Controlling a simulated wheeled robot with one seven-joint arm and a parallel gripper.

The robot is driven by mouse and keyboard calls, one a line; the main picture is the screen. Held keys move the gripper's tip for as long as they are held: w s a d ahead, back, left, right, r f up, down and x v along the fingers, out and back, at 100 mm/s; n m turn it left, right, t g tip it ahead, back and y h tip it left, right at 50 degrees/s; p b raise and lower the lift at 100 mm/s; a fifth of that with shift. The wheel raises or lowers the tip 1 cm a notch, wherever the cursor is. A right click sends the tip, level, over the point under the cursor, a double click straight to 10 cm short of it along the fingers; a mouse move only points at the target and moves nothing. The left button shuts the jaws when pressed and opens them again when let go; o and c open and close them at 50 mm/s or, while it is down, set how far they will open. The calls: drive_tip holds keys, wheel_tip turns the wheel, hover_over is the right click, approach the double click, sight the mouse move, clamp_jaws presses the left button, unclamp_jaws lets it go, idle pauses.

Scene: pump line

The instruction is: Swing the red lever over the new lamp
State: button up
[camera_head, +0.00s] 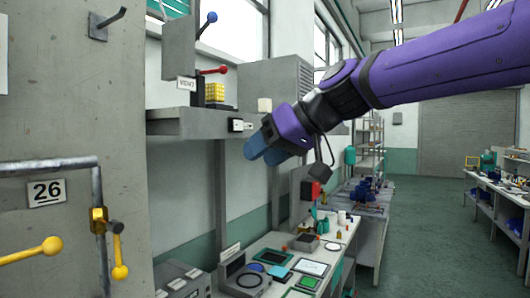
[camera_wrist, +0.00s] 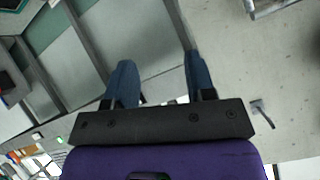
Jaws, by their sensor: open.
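The red lever (camera_head: 213,71) sticks out to the right from a grey box on the wall shelf, its red ball end pointing right. A yellow gridded block (camera_head: 214,92) stands just below the lever; I cannot tell whether it is the lamp. My gripper (camera_head: 267,150) is right of and below the lever, apart from it, in front of the shelf's right end. In the wrist view my gripper (camera_wrist: 161,82) has its two blue fingers spread, with nothing between them. The lever is not seen in the wrist view.
A blue-knobbed lever (camera_head: 207,24) stands above the red one. The grey shelf (camera_head: 180,124) juts out below them. At left, a concrete pillar (camera_head: 70,120) carries a pipe with yellow-handled valves (camera_head: 119,272). A cluttered workbench (camera_head: 330,258) lies below; the aisle at right is clear.

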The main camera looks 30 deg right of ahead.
sight(211, 71)
drive_tip(key=c, duration=0.7)
drive_tip(key=shift+w+r, duration=0.15)
drive_tip(key=shift+r, duration=0.05)
clamp_jaws()
drive_tip(key=w+r+n+g+h, duration=0.1)
drive_tip(key=w+r+n, duration=0.2)
drive_tip(key=r, duration=0.6)
drive_tip(key=w+r+n+h, duration=0.15)
drive_tip(key=r+n, duration=0.25)
drive_tip(key=r, duration=0.5)
drive_tip(key=w+r+n+g+h, duration=0.1)
drive_tip(key=w+r+n, duration=0.2)
drive_tip(key=r, duration=0.6)
drive_tip(key=w+f, duration=0.7)
drive_tip(key=w, duration=0.2)
drive_tip(key=shift+w+a, duration=0.35)
drive_tip(key=shift+w, duration=0.05)
